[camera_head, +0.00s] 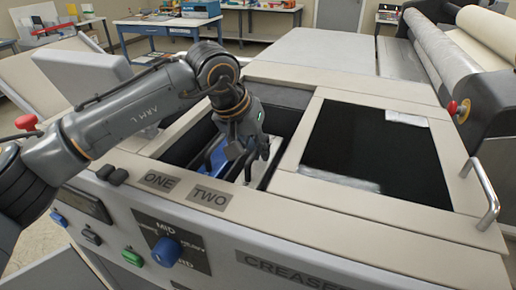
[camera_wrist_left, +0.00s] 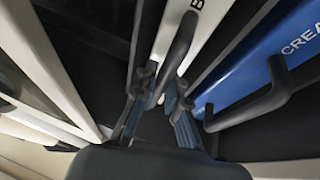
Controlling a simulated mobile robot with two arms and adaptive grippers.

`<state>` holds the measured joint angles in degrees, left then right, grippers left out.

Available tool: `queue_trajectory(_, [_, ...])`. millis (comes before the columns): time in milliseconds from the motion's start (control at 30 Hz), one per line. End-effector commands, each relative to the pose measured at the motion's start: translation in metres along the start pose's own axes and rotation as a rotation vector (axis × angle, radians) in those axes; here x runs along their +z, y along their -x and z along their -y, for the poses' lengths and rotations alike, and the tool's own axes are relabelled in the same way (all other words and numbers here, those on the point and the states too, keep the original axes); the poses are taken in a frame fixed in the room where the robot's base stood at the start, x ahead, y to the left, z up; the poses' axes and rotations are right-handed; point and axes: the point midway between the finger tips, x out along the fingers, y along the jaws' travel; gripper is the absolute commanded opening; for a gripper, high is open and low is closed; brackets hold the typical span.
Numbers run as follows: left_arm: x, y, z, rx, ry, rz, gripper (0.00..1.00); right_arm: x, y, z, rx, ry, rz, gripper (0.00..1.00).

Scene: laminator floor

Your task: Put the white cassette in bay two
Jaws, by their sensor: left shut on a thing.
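The white cassette (camera_wrist_left: 211,22) shows in the left wrist view as a narrow white panel with a dark handle (camera_wrist_left: 178,55) and part of a letter. My left gripper (camera_wrist_left: 160,98) is shut on that handle. In the head view my left gripper (camera_head: 248,152) reaches down into the open recess of the machine. The blue cassette (camera_head: 217,157) stands in the recess to the left of the gripper; in the wrist view it shows at the right with its own dark handle. Labels ONE (camera_head: 160,181) and TWO (camera_head: 209,198) are on the front rim. The cassette's lower part is hidden, so I cannot tell its seating.
A frame with a dark panel (camera_head: 370,150) lies right of the recess, with a metal handle (camera_head: 485,190) at its edge. Control knobs and buttons (camera_head: 166,251) are on the front panel. Rollers (camera_head: 447,70) stand at the back right. Blue workbenches (camera_head: 165,29) are far behind.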

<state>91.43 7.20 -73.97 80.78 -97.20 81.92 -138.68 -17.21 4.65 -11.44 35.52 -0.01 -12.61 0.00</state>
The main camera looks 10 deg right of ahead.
Motion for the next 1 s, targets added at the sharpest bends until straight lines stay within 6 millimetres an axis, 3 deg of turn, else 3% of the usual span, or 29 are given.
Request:
queue_trajectory(333, [0.001, -0.002, 0.000, 0.001, 0.000, -0.001, 0.00, 0.000, -0.002, 0.000, 0.000, 0.000, 0.000, 0.34])
queue_trajectory(400, [0.001, -0.002, 0.000, 0.001, -0.001, 0.000, 0.21, 0.000, -0.002, 0.000, 0.000, 0.000, 0.000, 0.34])
queue_trajectory(500, [0.001, -0.002, 0.000, 0.000, 0.000, 0.000, 0.38, 0.000, -0.002, 0.001, -0.001, 0.000, 0.000, 0.34])
queue_trajectory(833, [0.001, 0.000, 0.001, -0.001, 0.000, 0.001, 0.38, -0.001, -0.002, 0.002, -0.002, 0.000, -0.001, 0.34])
queue_trajectory(1000, [0.000, 0.021, 0.001, -0.001, 0.000, -0.002, 0.38, -0.001, -0.002, 0.001, -0.001, 0.000, -0.001, 0.34])
